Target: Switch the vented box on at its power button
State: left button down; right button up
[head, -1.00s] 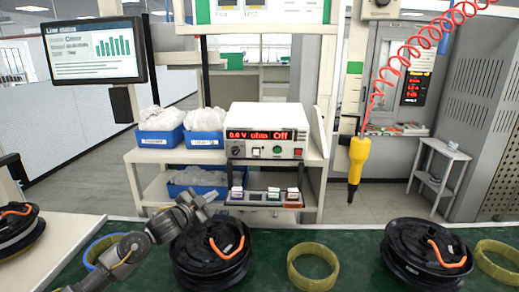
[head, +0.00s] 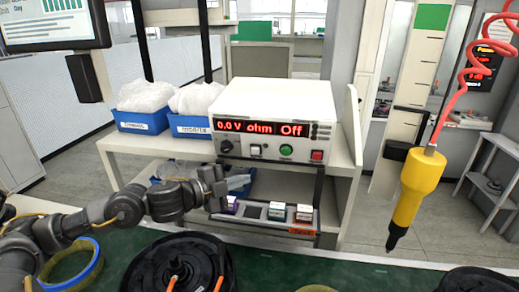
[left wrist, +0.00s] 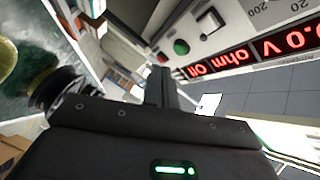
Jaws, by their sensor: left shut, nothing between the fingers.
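The vented box (head: 270,95) is a white instrument on the bench shelf. Its red display (head: 262,128) reads "0.0 V ohm Off". Below the display are a dark knob (head: 226,147), a pale switch (head: 256,150), a round green button (head: 286,150) and a square red button (head: 317,155). No label tells which is the power button. My left gripper (head: 216,178) is shut and empty, below and left of these controls and apart from them. In the left wrist view its fingers (left wrist: 163,88) show below the red button (left wrist: 162,57) and green button (left wrist: 181,47). My right gripper is not in view.
Blue bins (head: 143,121) stand left of the box. A yellow tool (head: 415,190) hangs at right on a red coiled cord. Black motor hubs (head: 180,265) lie on the green table.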

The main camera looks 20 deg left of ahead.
pick_arm(q)
jog(key=shift+s+r, duration=0.1)
jog(key=shift+r, duration=0.05)
jog(key=p, duration=0.2)
send_near(256, 150)
jog(key=w+d+f, duration=0.2)
jog(key=w+d, duration=0.2)
jog(key=shift+w+d+f, duration=0.15)
jog(key=shift+d, duration=0.05)
dwell(1.2)
jog(key=shift+w, duration=0.15)
dwell(0.6)
jog(key=shift+w+a, duration=0.1)
jog(key=shift+w, duration=0.2)
